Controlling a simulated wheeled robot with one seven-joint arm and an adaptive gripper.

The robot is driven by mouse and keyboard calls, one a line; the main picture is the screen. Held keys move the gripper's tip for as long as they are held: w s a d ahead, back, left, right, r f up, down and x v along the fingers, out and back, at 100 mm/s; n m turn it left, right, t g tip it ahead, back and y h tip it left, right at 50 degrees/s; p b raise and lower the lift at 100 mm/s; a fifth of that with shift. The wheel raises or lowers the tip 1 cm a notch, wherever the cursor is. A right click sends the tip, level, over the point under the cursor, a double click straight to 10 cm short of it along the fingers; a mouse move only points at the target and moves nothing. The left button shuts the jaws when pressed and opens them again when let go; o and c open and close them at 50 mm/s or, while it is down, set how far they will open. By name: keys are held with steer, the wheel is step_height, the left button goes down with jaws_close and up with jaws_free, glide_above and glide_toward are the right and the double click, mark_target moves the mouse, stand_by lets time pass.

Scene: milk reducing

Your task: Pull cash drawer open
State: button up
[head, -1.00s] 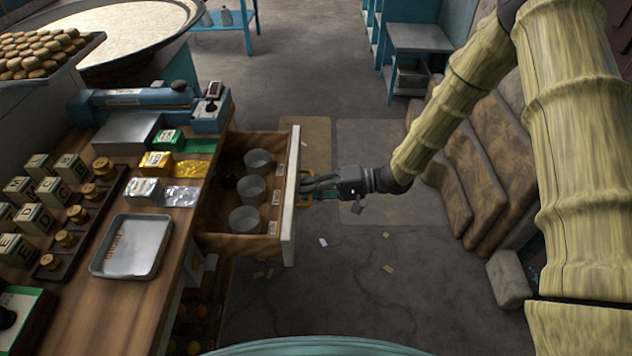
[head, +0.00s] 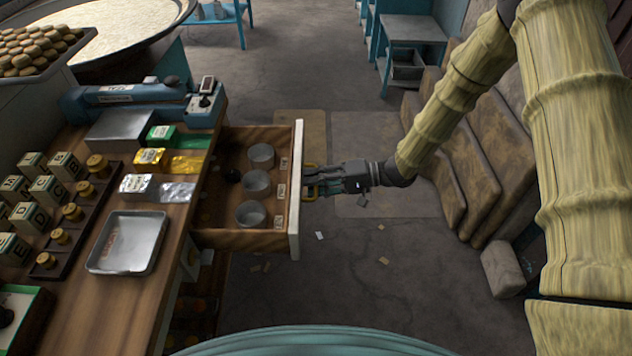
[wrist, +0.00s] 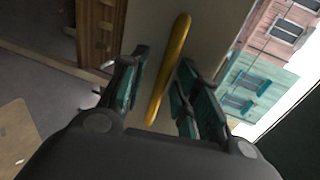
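The cash drawer (head: 240,239) is a wooden drawer standing far out from the left counter, with a pale front panel (head: 296,190). Three round metal cups (head: 256,183) and a small black ball (head: 233,175) sit inside it. A yellow bar handle (head: 311,168) is on the outer face of the front. My gripper (head: 318,182) is at this handle, to the right of the drawer. In the wrist view the yellow handle (wrist: 170,70) runs between the spread fingers of my gripper (wrist: 163,75). The right fingers are close to the bar; a gap shows on the left.
The counter (head: 130,300) at left carries a metal tray (head: 128,243), lettered blocks (head: 48,190), foil-topped packs and a blue device (head: 130,95). Brown cushions (head: 490,170) lie at right. The floor right of the drawer is mostly clear, with small paper scraps.

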steer(key=v, duration=1.2)
stand_by(0.5)
steer(key=s+d+f+m+t+h, duration=0.1)
steer(key=s+f+t+h, duration=0.3)
steer(key=f, duration=0.6)
steer(key=s+d+f+m+t+h, duration=0.15)
steer(key=s+f+h, duration=0.35)
steer(key=f, duration=0.5)
steer(key=s+d+f+g+h, duration=0.1)
steer(key=s+d+f+h, duration=0.1)
steer(key=s, duration=0.7)
steer(key=s+d+f+n+g+h, duration=0.1)
steer(key=s+d, duration=0.3)
steer(key=s, duration=0.4)
steer(key=s+d+f+n+g+h, duration=0.1)
steer(key=s+d+f+g+h, duration=0.2)
steer(key=s, duration=0.6)
steer(key=shift+s+h, duration=0.3)
steer(key=shift+s, duration=0.05)
steer(key=shift+d+g, duration=0.1)
steer(key=shift+g, duration=0.15)
